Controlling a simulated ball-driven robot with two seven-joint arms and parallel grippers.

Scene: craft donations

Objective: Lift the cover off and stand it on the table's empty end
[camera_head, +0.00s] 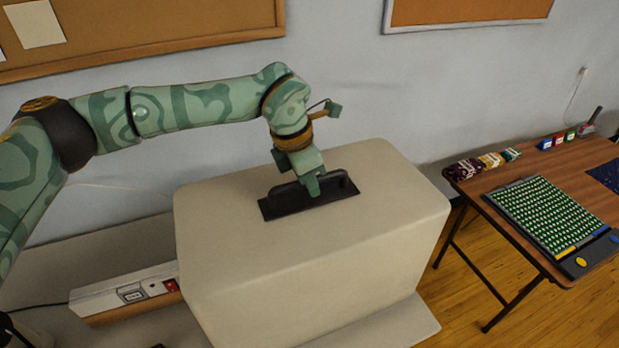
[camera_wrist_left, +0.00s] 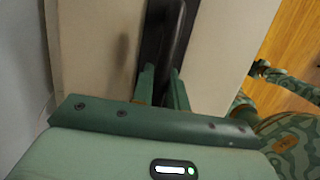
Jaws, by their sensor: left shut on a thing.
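The cover is a large beige box-shaped shell (camera_head: 310,250) with a dark handle (camera_head: 335,199) on a dark plate on top. It sits in the lower middle of the head view, upright, over a pale base; I cannot tell whether it touches the base. My left gripper (camera_head: 313,190) comes down onto the handle from above and is shut on it. In the left wrist view, the green fingers (camera_wrist_left: 163,88) stand on both sides of the dark handle bar (camera_wrist_left: 173,45). Anything under the cover is hidden. My right gripper is not clearly in view.
A white and tan unit with a red switch (camera_head: 125,290) sticks out left of the cover. A brown folding table (camera_head: 505,250) stands at the right, holding a green-dotted board (camera_head: 547,215), small packets (camera_head: 490,161) and little boxes (camera_head: 558,138). The wall is close behind the cover.

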